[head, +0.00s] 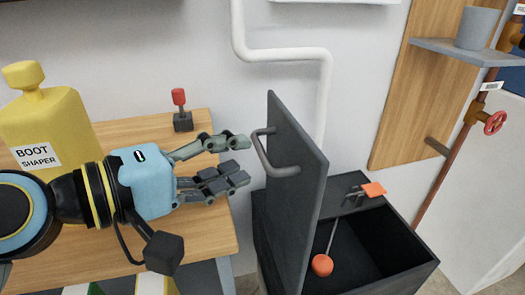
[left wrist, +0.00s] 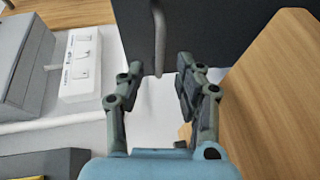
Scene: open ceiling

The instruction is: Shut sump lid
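The sump lid (head: 302,170) is a dark grey panel standing upright, wide open, at the left side of the sump box. Its grey bar handle (head: 270,155) faces left toward my left gripper (head: 240,160). The sump box (head: 405,279) is dark and open-topped, with an orange float (head: 322,265) on a rod inside. My left gripper is open and empty, a little left of the handle. In the left wrist view, the handle (left wrist: 159,35) lies ahead between the open fingertips (left wrist: 159,68), with the lid (left wrist: 215,30) behind it. My right gripper is out of view.
A wooden bench (head: 205,235) lies under my left arm, with a yellow boot shaper bottle (head: 52,115) and a red-topped lever (head: 181,108) on it. A white pipe (head: 323,95) runs down the wall behind the lid. A red valve wheel (head: 495,123) is at right.

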